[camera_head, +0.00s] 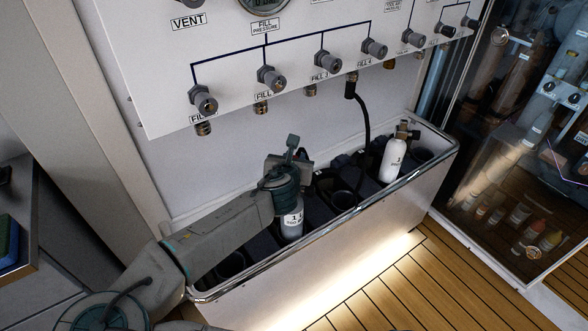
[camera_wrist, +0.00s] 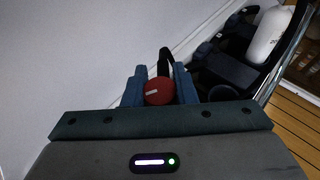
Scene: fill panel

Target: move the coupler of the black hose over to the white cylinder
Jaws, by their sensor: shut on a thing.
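The black hose (camera_head: 363,125) hangs from a fitting on the panel and curves down into the trough. My gripper (camera_head: 288,162) is above a grey cylinder (camera_head: 292,222) marked 1. In the wrist view, my blue fingers (camera_wrist: 160,88) are shut on a round red part with a white mark, which looks like the hose's coupler (camera_wrist: 158,92). A black arch rises just behind it. In the head view my gripper hides the coupler. The white cylinder (camera_head: 393,162) stands upright in the trough to the right, its valve on top; it also shows in the wrist view (camera_wrist: 268,38).
The trough (camera_head: 330,250) has a metal rim and several dark round holders. The white panel (camera_head: 220,60) above carries a row of knobs and fittings. A glass-fronted cabinet (camera_head: 520,120) stands at the right. Wooden floor (camera_head: 420,285) lies in front.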

